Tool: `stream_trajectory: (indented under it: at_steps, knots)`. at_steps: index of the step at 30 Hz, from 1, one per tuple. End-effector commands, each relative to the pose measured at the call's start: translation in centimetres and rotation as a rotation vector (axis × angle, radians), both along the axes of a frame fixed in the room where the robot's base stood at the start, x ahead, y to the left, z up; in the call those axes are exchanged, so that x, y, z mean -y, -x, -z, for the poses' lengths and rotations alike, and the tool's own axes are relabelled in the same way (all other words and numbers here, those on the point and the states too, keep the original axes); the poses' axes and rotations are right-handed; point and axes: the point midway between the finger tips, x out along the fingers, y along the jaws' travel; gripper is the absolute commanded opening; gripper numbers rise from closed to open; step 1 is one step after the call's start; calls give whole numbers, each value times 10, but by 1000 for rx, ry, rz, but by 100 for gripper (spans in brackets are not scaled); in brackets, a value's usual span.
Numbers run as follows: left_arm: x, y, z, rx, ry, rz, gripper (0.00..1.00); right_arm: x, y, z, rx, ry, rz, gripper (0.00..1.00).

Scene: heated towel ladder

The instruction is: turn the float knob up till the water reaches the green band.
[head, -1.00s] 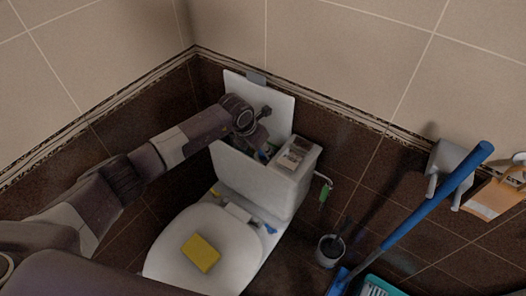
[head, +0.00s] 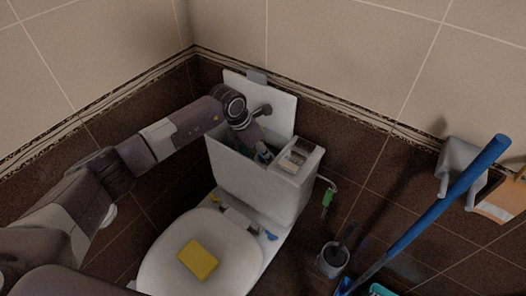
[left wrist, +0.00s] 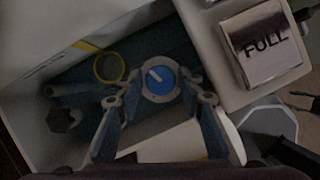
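The blue float knob (left wrist: 158,81) with a white pointer mark sits inside the open toilet cistern (head: 250,192). It shows in the left wrist view, with the pointer towards the upper left. My left gripper (head: 263,153) reaches down into the cistern. In the left wrist view its two fingers (left wrist: 157,92) are spread, one on each side of the knob; I cannot tell whether they touch it. A yellow ring (left wrist: 110,67) lies left of the knob. I cannot make out the water level or a green band. My right gripper is not in view.
A box marked FULL (left wrist: 265,45) sits on the right end of the cistern. The white lid (head: 284,112) stands upright behind it. A yellow sponge (head: 198,260) lies on the toilet seat lid. A blue-handled tool (head: 440,205) and a brush holder (head: 333,257) stand to the right.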

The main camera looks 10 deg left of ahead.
Motion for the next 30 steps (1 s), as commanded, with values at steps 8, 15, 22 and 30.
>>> stream_trajectory:
  at_steps: [8,15,22,30]
  knots:
    - [-5,4,-17,3,0,0,35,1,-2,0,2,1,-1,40]
    - [-20,18,-64,4,-1,-2,35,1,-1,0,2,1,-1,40]
    - [-30,28,-99,3,0,-1,35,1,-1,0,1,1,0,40]
    - [-33,33,-111,0,0,0,35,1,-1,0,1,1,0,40]
